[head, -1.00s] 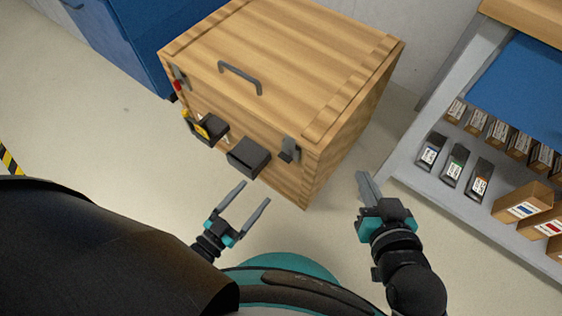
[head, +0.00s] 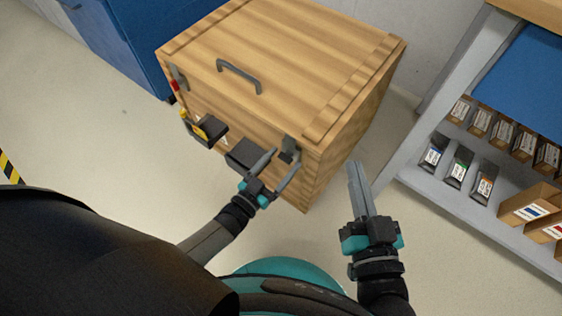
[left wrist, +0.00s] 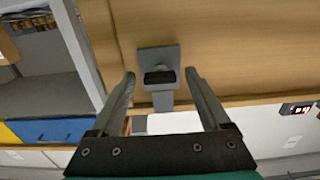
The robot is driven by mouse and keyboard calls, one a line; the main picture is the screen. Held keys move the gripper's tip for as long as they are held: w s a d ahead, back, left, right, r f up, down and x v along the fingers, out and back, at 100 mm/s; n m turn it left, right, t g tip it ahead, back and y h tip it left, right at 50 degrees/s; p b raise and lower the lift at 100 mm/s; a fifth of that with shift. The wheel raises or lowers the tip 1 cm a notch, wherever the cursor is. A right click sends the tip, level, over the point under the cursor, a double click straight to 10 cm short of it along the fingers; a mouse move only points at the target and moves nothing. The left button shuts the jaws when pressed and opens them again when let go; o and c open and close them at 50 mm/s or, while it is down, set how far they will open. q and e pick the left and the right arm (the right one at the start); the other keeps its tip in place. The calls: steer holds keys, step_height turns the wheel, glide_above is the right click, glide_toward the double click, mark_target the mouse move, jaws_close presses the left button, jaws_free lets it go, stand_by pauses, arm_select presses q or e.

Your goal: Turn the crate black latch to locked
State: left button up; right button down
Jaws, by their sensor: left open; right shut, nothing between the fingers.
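The wooden crate (head: 275,70) stands on the floor with its lid down and a grey handle on top. The black latch (head: 289,149) is on the crate's front face near the right corner. In the left wrist view the latch (left wrist: 158,56) shows a square plate, a dark block and a lever pointing down in the picture. My left gripper (head: 285,160) is open at the latch; in the left wrist view its fingers (left wrist: 160,74) stand on either side of it, apart from it. My right gripper (head: 354,164) is shut and empty, right of the crate.
Two dark boxes (head: 245,154) protrude from the crate's front, left of the latch; a yellow item (head: 199,131) is by the farther one. A red-marked latch (head: 176,84) sits at the left corner. A shelf unit (head: 420,180) with small boxes stands right. Floor in front is partly clear.

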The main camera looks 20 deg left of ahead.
arm_select(q)
jaws_close()
stand_by(0.7)
